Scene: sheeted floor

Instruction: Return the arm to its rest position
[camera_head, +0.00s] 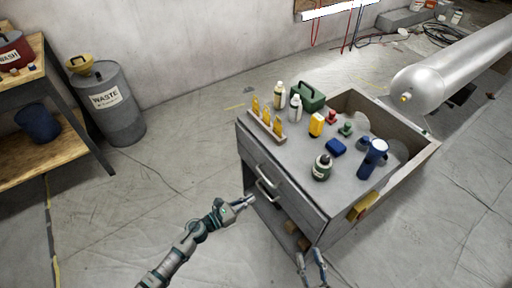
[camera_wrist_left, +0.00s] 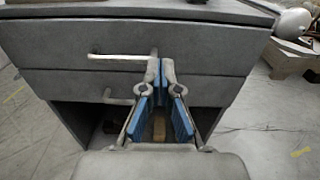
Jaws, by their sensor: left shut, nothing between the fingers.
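My left arm reaches in from the lower left in the head view, and its left gripper (camera_head: 246,201) is in front of the grey workbench (camera_head: 285,192), near the lower drawer handle (camera_head: 267,190). The gripper is shut and holds nothing. In the left wrist view the left gripper (camera_wrist_left: 164,80) points at the drawer fronts; the upper handle (camera_wrist_left: 118,57) is left of the fingers, which partly hide the lower drawer. Both drawers look shut. My right gripper (camera_head: 313,268) is at the bottom edge of the head view, its fingers apart with nothing seen between them.
Bottles, a green toolbox (camera_head: 308,96), a blue flashlight (camera_head: 373,158) and other small items stand on the bench top. A waste drum (camera_head: 107,105) and a wooden-shelved table (camera_head: 40,150) are at left. The floor between is clear.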

